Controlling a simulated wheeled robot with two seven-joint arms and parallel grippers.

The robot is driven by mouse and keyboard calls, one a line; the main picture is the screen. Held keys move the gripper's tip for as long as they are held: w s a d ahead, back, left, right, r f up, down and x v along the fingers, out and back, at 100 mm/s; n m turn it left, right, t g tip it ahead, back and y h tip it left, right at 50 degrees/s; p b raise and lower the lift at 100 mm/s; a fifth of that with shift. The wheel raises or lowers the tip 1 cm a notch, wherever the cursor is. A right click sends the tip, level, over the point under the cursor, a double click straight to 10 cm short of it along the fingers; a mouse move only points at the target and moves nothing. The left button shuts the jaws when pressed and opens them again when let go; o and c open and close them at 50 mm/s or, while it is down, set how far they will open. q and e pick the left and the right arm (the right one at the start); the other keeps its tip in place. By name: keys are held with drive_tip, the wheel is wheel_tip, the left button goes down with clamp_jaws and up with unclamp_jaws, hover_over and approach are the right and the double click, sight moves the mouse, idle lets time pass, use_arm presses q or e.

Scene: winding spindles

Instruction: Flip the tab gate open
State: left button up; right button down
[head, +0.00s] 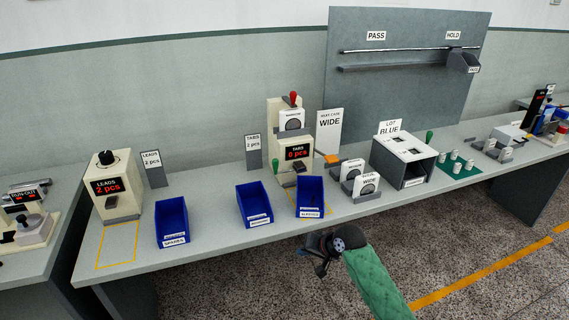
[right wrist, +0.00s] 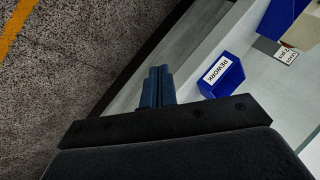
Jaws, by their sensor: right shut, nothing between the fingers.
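The tabs machine (head: 297,152) is a beige tower behind the right blue bin; its red display reads "TABS 0 pcs". A red-knobbed lever (head: 293,98) stands at its top and a green handle (head: 276,167) at its lower left. A small dark part (head: 299,168) sits below the display; I cannot tell whether the gate is open. My right gripper (head: 318,246) is off the table's front edge, in front of the right bin and apart from the machine. Its fingers (right wrist: 158,87) are shut and empty in the right wrist view. My left gripper is out of view.
Blue bins stand along the front edge: left (head: 172,222), middle (head: 254,205), right (head: 310,197). The REWORK bin shows in the right wrist view (right wrist: 222,76). A leads machine (head: 117,185) is at left; a white-grey lot box (head: 404,160) is at right.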

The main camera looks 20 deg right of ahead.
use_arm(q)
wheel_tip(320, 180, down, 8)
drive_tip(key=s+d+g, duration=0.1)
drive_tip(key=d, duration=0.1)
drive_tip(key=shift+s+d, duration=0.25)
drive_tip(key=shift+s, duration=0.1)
use_arm(e)
drive_tip(key=w+d+r+m+t+y, duration=0.1)
drive_tip(key=w+d+r+m, duration=0.2)
drive_tip(key=w+r, duration=0.6)
drive_tip(key=w+d+r+m+t+y, duration=0.2)
drive_tip(key=w+d+r+m, duration=0.1)
drive_tip(key=w+d+r, duration=0.4)
drive_tip(key=w+r, duration=0.3)
drive_tip(key=r, duration=0.1)
drive_tip(key=shift+d+t, duration=0.3)
use_arm(q)
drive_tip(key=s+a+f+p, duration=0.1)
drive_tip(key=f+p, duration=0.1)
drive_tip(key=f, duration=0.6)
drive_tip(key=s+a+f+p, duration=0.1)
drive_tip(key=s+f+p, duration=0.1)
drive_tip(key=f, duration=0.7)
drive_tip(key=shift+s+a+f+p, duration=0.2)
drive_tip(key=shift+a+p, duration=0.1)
drive_tip(key=shift+p, duration=0.15)
use_arm(e)
drive_tip(key=x, duration=1.4)
drive_tip(key=shift+a, duration=0.15)
